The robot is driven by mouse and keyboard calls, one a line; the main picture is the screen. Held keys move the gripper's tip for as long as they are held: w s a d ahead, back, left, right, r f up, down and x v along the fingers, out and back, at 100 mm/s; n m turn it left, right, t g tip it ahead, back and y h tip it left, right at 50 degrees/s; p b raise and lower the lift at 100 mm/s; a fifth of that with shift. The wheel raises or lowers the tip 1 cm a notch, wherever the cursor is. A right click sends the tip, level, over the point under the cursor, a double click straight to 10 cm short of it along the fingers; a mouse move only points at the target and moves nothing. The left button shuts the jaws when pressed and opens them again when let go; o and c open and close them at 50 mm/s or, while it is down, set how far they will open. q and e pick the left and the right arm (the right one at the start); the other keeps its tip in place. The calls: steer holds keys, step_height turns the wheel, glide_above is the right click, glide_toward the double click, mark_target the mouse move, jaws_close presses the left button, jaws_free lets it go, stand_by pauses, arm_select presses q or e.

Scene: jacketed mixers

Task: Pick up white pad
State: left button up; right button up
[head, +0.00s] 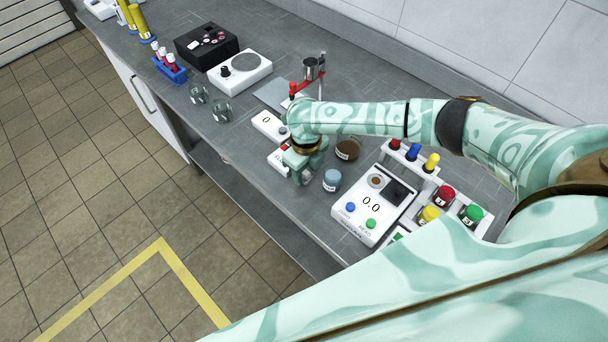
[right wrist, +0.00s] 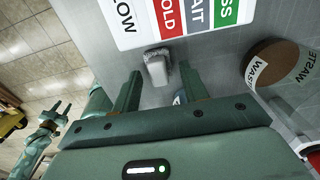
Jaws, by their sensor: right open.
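The white pad (right wrist: 157,67) is a small pale block with a grey top edge, lying on the grey bench beside a printed card in the right wrist view. My right gripper (right wrist: 159,78) is open, its two fingers pointing toward the pad, one to each side of it. I cannot tell whether they touch it. In the head view my right gripper (head: 304,172) is low over the bench near its front edge, and it hides the pad. My left gripper (right wrist: 58,112) shows small at the left of the right wrist view, away from the bench; its jaws are unclear.
A card (right wrist: 185,15) with red, grey and green fields lies just beyond the pad. Glass beakers (head: 222,110) stand farther left.

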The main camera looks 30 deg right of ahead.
mark_target(305, 173)
steer(key=shift+r, duration=0.1)
steer(key=shift+c, duration=1.2)
jaws_close()
steer(key=shift+r, duration=0.55)
step_height(305, 173, up, 3)
steer(key=shift+a+f+p, duration=0.15)
steer(key=shift+p, duration=0.55)
steer(key=s+a+r+p, duration=0.3)
steer(key=s+a+r, duration=0.3)
steer(key=a+r, duration=0.3)
steer(key=a, duration=0.3)
steer(key=shift+s, duration=0.2)
